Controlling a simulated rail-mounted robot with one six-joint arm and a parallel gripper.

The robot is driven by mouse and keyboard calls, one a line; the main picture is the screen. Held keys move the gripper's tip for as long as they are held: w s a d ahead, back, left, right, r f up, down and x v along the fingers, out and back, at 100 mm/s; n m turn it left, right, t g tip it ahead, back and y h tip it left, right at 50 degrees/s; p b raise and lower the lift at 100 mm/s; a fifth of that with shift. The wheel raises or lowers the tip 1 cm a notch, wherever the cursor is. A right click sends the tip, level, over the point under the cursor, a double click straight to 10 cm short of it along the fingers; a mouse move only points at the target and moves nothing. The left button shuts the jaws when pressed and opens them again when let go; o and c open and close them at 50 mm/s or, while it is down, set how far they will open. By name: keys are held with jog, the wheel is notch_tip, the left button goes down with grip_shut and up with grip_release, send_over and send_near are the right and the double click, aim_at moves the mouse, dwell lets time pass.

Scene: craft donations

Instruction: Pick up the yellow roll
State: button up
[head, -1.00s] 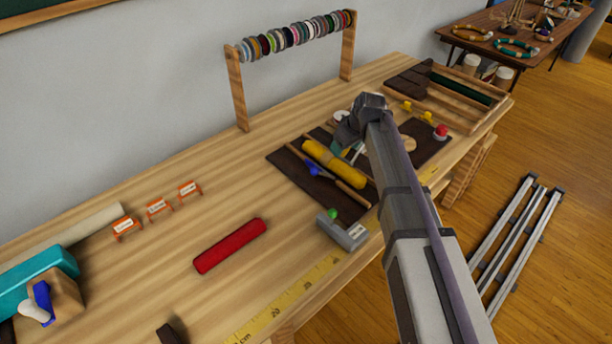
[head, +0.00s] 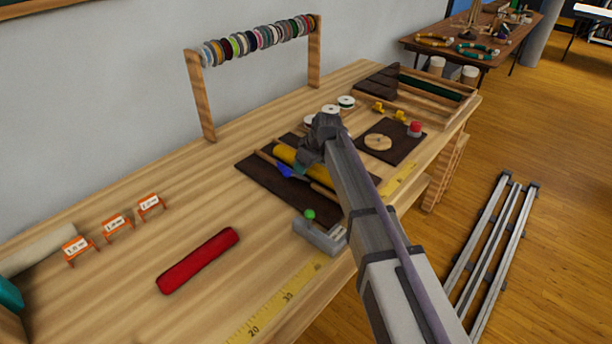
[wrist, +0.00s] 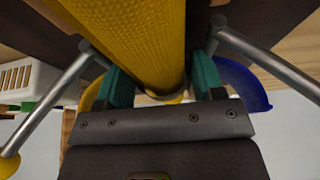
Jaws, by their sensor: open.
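The yellow roll (head: 284,153) lies on a dark mat (head: 270,188); my arm hides its right part in the head view. My gripper (wrist: 163,84) is open, with a teal fingertip on either side of the roll. The textured yellow roll (wrist: 140,35) fills the upper middle of the wrist view, between the fingers. I cannot tell whether either finger touches it. In the head view the fingertips are hidden behind my wrist.
A blue-handled tool (head: 284,172) and thin rods lie close beside the roll. A grey block with a green knob (head: 320,235) stands near the front edge. White-topped spools (head: 346,102) stand behind my gripper.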

jog(key=c, duration=0.7)
notch_tip(320, 180, up, 10)
jog(key=p, duration=1)
jog(key=shift+r+p, duration=0.1)
jog(key=shift+p, duration=0.3)
jog(key=shift+f, duration=0.2)
